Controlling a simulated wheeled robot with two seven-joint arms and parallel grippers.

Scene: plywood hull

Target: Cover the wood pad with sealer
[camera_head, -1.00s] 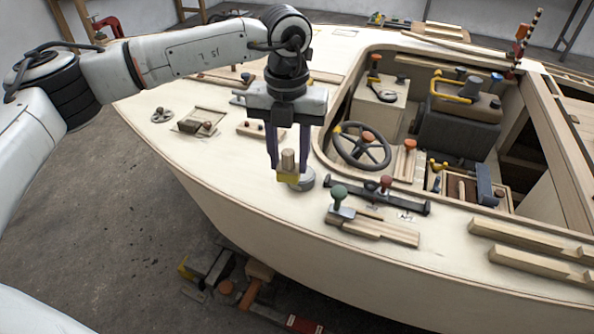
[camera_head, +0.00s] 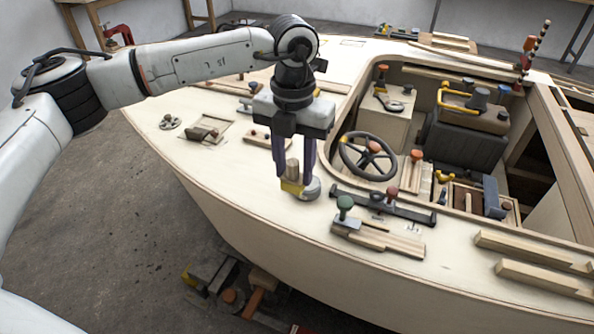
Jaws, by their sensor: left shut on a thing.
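My left gripper (camera_head: 293,168) points down over the pale plywood deck (camera_head: 228,180), left of the steering wheel. It is shut on a small applicator with a wooden handle and a yellow lower block (camera_head: 292,187). A round grey tin (camera_head: 312,189) sits on the deck just right of the yellow block; I cannot tell whether they touch. I cannot tell for sure that this is the wood pad. My right gripper is out of view.
A black bar with knobs (camera_head: 385,206) and wooden blocks with a green knob (camera_head: 375,236) lie right of the gripper. The steering wheel (camera_head: 347,160) stands at the cockpit edge. Wooden strips (camera_head: 530,250) lie at the right. The deck's front left is clear.

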